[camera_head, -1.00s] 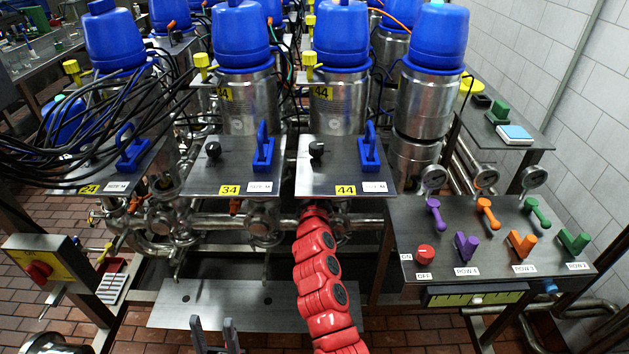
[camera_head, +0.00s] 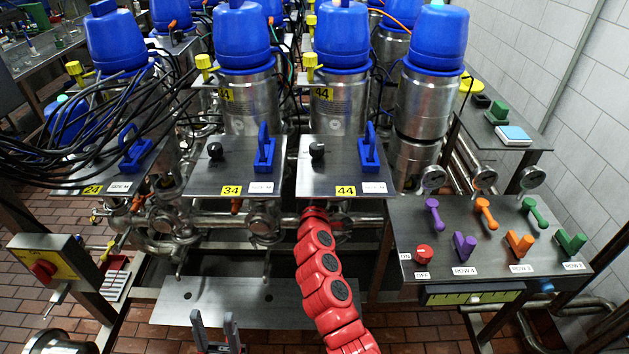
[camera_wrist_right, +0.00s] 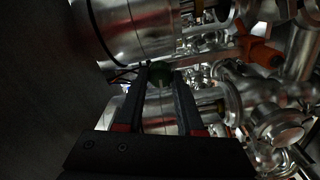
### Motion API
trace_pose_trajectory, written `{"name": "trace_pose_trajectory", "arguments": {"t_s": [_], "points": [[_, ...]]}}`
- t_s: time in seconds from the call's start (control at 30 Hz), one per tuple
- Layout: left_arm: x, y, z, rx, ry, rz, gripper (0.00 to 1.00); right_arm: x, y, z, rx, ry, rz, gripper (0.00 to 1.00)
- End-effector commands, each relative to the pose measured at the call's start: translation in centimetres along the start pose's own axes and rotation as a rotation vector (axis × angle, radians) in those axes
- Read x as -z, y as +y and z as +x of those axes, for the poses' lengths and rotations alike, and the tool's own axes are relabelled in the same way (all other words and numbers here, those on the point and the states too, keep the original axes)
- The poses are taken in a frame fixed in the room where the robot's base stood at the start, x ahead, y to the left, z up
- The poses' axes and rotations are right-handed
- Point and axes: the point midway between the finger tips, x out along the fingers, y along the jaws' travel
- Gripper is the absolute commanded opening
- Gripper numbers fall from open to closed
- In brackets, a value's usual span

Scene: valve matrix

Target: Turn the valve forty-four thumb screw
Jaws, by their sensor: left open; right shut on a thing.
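Valve forty-four (camera_head: 341,100) is a steel cylinder with a blue cap and a yellow 44 label. A steel plate (camera_head: 325,174) in front of it carries another 44 label. My red right arm reaches under this plate, which hides its gripper in the head view. In the right wrist view my right gripper (camera_wrist_right: 161,73) is shut on a small dark green knob, seemingly the thumb screw (camera_wrist_right: 160,76), beside a steel cylinder. My left gripper (camera_head: 213,318) is open and empty at the bottom of the head view, well apart from the valve.
Valve thirty-four (camera_head: 249,100) and its plate stand to the left, with black cables further left. A control panel (camera_head: 460,210) with coloured handles stands at the right. Pipes (camera_head: 220,219) run below the plates. A bare steel shelf (camera_head: 230,300) lies lower down.

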Motion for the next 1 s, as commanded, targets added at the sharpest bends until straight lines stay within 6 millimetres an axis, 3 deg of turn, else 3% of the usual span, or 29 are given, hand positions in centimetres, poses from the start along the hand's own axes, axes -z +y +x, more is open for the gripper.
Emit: {"name": "trace_pose_trajectory", "arguments": {"t_s": [0.47, 0.5, 0.67, 1.0], "points": [[0.0, 0.0, 0.04, 0.0, 0.0, 0.0, 0.5, 0.05, -0.01, -0.01, 0.0, 0.0, -0.016, 0.0], [0.01, 0.0, 0.04, 0.0, 0.0, 0.0, 0.5, 0.04, -0.02, -0.01, 0.0, 0.0, -0.015, 0.38], [0.0, 0.0, 0.04, 0.0, 0.0, 0.0, 0.5, 0.03, -0.02, -0.01, 0.0, 0.0, -0.015, 0.67], [0.0, 0.0, 0.03, 0.0, 0.0, 0.0, 0.5, 0.0, -0.05, -0.19, 0.0, 0.0, -0.015, 0.67]]}}
